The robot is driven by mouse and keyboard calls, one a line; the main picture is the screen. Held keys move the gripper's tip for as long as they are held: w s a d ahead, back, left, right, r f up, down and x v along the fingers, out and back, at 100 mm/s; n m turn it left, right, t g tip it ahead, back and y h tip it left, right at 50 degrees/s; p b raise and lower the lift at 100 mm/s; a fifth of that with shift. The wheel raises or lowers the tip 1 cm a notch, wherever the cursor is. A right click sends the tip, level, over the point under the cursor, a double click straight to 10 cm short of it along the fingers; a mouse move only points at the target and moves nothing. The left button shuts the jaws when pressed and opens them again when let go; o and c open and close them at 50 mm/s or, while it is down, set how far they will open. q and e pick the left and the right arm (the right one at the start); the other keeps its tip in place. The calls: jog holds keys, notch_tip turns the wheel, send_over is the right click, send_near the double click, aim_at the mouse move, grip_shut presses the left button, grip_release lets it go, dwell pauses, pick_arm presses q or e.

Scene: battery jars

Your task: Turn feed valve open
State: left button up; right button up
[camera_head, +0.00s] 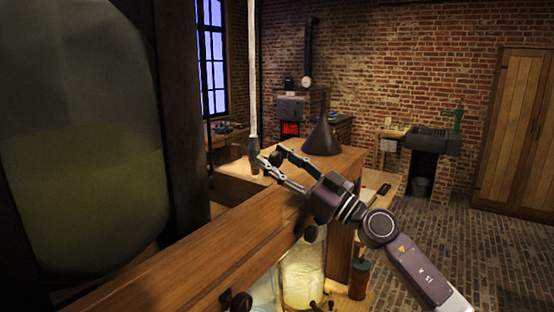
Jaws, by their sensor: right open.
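A pale pipe (253,70) hangs down from above, and a dark fitting (254,157), which looks like the feed valve, is at its lower end. My right gripper (271,155) reaches in from the right with its fingers spread. A small dark round knob (276,158) shows between the fingertips; I cannot tell whether the fingers touch it. The way the valve is turned is too small to read. My left gripper is not in view.
A large glass vessel (85,190) with yellowish liquid fills the left, in a dark frame. A wooden beam (215,240) crosses below. A glass jar (302,280) stands under it. A dark funnel-shaped vessel (323,138) stands on the wooden bench behind my gripper. Brick floor at right is clear.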

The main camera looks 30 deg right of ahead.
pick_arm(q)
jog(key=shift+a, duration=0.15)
pick_arm(e)
jog(key=shift+c, duration=0.6)
jog(key=shift+c, duration=1.2)
jog(key=c, duration=0.8)
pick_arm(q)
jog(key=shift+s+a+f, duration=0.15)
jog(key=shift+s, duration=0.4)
